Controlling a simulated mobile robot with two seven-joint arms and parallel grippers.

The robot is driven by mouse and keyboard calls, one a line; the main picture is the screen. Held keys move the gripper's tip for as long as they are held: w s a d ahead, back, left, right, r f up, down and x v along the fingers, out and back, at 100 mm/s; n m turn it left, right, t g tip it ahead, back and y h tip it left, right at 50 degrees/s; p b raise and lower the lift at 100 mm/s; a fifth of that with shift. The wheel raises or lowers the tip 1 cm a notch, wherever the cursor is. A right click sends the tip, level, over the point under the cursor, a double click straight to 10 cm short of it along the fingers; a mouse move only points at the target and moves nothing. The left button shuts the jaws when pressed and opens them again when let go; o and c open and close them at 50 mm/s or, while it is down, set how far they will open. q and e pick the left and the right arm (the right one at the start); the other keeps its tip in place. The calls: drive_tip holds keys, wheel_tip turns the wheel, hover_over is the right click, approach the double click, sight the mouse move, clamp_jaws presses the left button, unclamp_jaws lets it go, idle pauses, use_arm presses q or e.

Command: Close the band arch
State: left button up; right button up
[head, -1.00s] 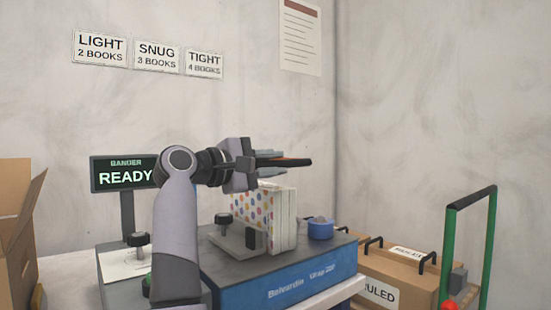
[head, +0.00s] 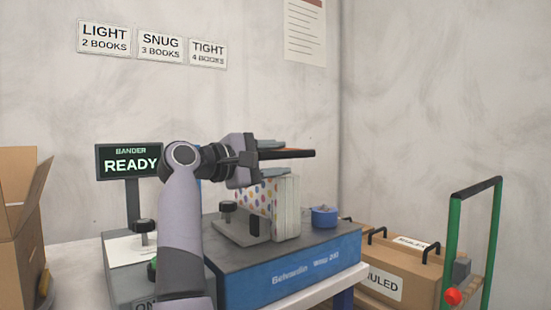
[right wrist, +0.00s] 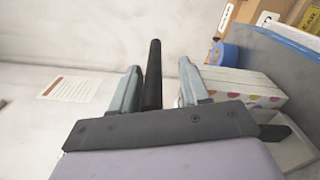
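My right gripper (head: 272,150) is at the centre of the head view, just above the spotted books. In the right wrist view the black bar (right wrist: 153,75) runs between the two fingers (right wrist: 160,88), with a visible gap on the right finger's side. The bander (head: 290,278) has a blue front, and its screen (head: 131,165) reads READY. The stack of spotted books (head: 286,208) stands upright on it. The bar's hinge is hidden. My left gripper is out of view.
A plate with a black knob (head: 238,225) stands against the books, and a blue roll (head: 324,216) sits to their right. An open cardboard box (head: 18,215) is at the left. Labelled cartons (head: 395,275) and a green-framed cart (head: 454,240) are at the right.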

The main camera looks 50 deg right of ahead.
drive_tip(key=shift+a+r, duration=0.1)
drive_tip(key=shift+w+a, duration=0.15)
drive_tip(key=shift+a, duration=0.2)
use_arm(q)
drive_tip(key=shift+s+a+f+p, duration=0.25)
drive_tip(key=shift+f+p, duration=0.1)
drive_tip(key=shift+p, duration=0.1)
use_arm(e)
drive_tip(key=v, duration=0.6)
drive_tip(key=shift+a, duration=0.1)
